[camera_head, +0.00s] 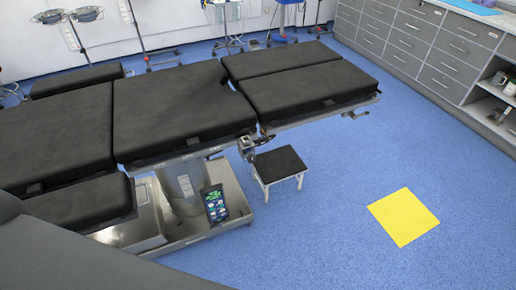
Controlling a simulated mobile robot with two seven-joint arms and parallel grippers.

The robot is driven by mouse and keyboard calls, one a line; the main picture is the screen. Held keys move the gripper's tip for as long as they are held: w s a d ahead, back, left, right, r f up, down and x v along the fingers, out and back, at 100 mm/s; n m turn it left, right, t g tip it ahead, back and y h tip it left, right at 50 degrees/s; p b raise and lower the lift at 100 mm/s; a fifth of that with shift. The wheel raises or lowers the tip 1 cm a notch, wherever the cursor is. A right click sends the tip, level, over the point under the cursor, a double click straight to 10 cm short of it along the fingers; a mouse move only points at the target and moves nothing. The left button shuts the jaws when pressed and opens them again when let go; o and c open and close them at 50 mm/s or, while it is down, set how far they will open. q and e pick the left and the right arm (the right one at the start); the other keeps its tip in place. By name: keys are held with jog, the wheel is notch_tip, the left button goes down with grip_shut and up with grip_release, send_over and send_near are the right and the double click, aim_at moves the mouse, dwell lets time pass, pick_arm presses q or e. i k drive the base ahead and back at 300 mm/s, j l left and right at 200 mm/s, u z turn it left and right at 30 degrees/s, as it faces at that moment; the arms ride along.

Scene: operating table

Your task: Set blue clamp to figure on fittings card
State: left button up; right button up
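The operating table (165,100) with black pads spans the left and middle of the head view. A small dark metal clamp-like fitting (249,147) sits on the table's near side rail, by the gap between the pads. I cannot make out any blue on it, so I cannot tell if it is the blue clamp. No fittings card can be made out. A dark panel with small coloured marks (215,204) leans upright at the table's base; what it is, I cannot tell. Neither gripper shows.
A black-topped step stool (279,164) stands beside the table base. A yellow square (403,216) lies on the open blue floor at right. Grey drawer cabinets (437,50) line the right wall, with a flat blue item (472,7) on the counter. Wheeled stands are behind the table.

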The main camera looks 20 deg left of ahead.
aim_at(246, 146)
jog(key=i+l+u, duration=0.1)
jog(key=l, duration=0.35)
jog(key=i+l, duration=0.1)
jog(key=l, duration=0.3)
jog(key=i+l+u, duration=0.15)
jog(key=l, duration=0.3)
